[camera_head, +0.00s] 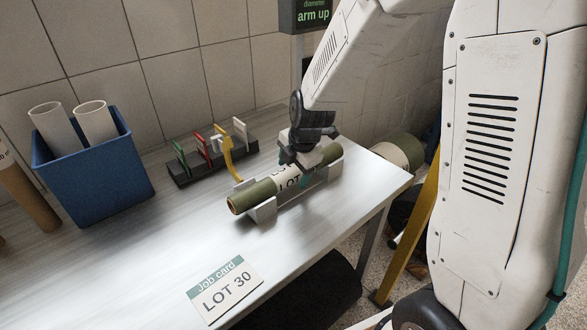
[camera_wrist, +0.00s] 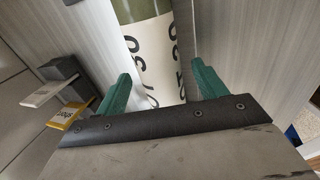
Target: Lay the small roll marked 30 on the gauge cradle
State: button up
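The small roll (camera_head: 262,190) has olive green ends and a white label reading LOT. It lies across the two pale supports of the gauge cradle (camera_head: 264,210). In the wrist view its label (camera_wrist: 155,55) shows a 30. The yellow gauge arm (camera_head: 228,160) stands raised behind the roll. My gripper (camera_head: 296,168) is over the roll's right half. In the wrist view its teal fingers (camera_wrist: 160,82) are spread wide, one on each side of the roll, with a gap visible. The gripper body hides part of the roll in the head view.
A job card (camera_head: 224,289) reading LOT 30 lies at the table's front. A blue bin (camera_head: 92,172) with white rolls stands at the left. A dark rack (camera_head: 190,176) with coloured tags stands behind the cradle. A display (camera_head: 312,14) reads "arm up". The table's front left is clear.

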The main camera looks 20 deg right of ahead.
jog(key=a+v, duration=0.1)
jog(key=v, duration=0.7)
jog(key=s+d+r+m, duration=0.1)
jog(key=s+r+m, duration=0.2)
jog(key=s+m, duration=0.4)
jog(key=s+d+r+m+g, duration=0.1)
jog(key=s+r+m, duration=0.3)
jog(key=s+m, duration=0.3)
jog(key=s+d+r+m+h, duration=0.1)
jog(key=s+r+m, duration=0.2)
jog(key=s+m, duration=0.4)
jog(key=s, duration=0.6)
jog(key=shift+d+r+m+g, duration=0.2)
jog(key=shift+m+g, duration=0.1)
jog(key=shift+g, duration=0.1)
